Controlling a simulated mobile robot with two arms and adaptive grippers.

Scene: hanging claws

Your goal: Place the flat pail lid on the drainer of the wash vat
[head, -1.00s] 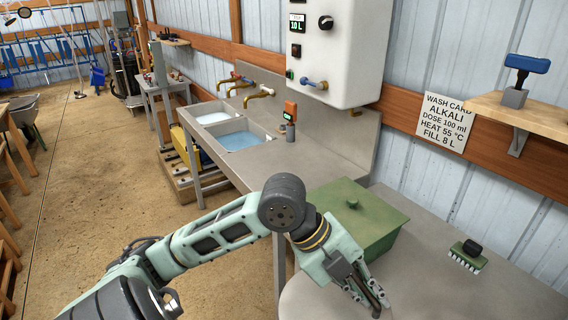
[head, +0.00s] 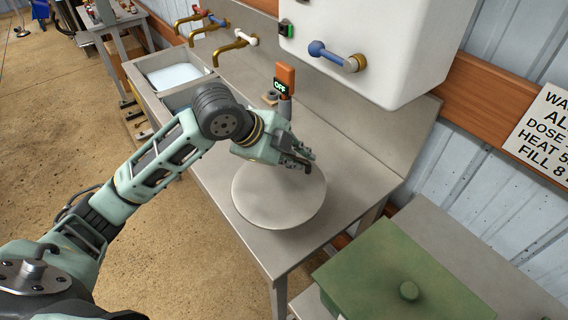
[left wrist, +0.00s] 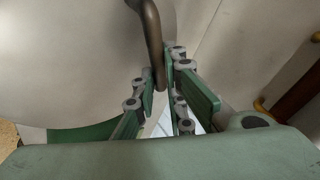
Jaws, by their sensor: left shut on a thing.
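The flat pail lid (head: 270,200) is a round, light grey disc in the head view, with a bronze bar handle (left wrist: 152,35) that shows in the left wrist view. My left gripper (head: 303,162) is shut on the lid at its handle, near the lid's far edge. The lid is over the steel drainer (head: 348,170) of the wash vat, to the right of the basins. I cannot tell whether the lid touches the drainer. The lid also fills the left of the left wrist view (left wrist: 65,60). My right gripper is not in view.
The vat's basin (head: 172,77) lies beyond my left arm, with brass taps (head: 235,47) behind. An orange device reading OFF (head: 285,78) stands behind the lid. A white tank (head: 370,45) hangs above. A green lidded box (head: 400,275) stands at front right.

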